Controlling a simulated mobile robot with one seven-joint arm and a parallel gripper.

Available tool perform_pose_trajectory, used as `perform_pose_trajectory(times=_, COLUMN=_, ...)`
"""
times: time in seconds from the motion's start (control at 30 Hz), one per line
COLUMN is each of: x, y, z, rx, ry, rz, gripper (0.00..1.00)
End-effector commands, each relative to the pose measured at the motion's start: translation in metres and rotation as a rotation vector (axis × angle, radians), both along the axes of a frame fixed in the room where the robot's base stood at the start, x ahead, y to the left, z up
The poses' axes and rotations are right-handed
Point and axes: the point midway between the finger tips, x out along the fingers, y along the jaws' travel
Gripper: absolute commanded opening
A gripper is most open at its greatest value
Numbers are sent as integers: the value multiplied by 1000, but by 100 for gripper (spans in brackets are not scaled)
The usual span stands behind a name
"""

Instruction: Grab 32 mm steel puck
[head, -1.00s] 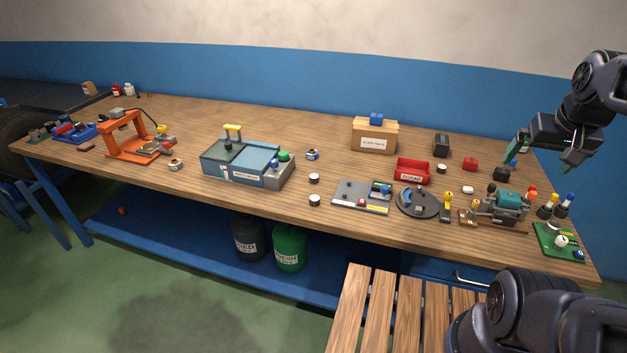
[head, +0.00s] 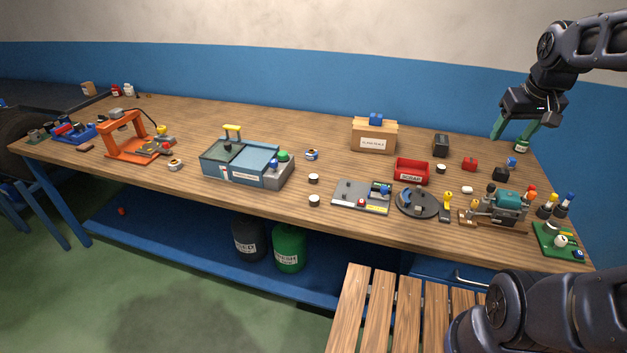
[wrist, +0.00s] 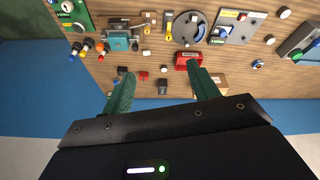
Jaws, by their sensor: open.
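Small round pucks with pale tops and dark sides lie on the wooden bench. One puck (head: 440,169) is right of the red scrap bin; it also shows in the wrist view (wrist: 164,68). Two more, a rear puck (head: 314,178) and a front puck (head: 314,200), lie left of the grey plate. I cannot tell which is 32 mm. My gripper (head: 509,141) is open and empty, high above the bench's right end. In the wrist view its green fingers (wrist: 160,70) are spread, with the puck by the bin lying below and between them.
The red scrap bin (head: 411,172), a red block (head: 470,164), a black block (head: 441,146) and a white piece (head: 467,189) surround the nearest puck. A cardboard box (head: 374,136) stands behind. A teal vise (head: 507,203) and a dark disc (head: 418,203) stand in front.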

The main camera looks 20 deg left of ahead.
Motion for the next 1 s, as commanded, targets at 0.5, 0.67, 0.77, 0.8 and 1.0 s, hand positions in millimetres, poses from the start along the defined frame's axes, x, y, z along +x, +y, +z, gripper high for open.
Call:
perform_pose_trajectory(times=0.5, x=117, y=116, z=-12, rx=-100, ry=89, rz=435, gripper=60)
perform_pose_trajectory(times=0.67, x=145, y=162, z=-26, rx=-128, ry=112, rz=570, gripper=60)
perform_pose_trajectory(times=0.77, x=161, y=193, z=-38, rx=-145, ry=126, rz=656, gripper=60)
perform_pose_trajectory(times=0.8, x=166, y=206, z=-43, rx=-151, ry=132, rz=689, gripper=60)
perform_pose_trajectory(times=1.0, x=190, y=272, z=-75, rx=-182, ry=158, rz=859, gripper=60)
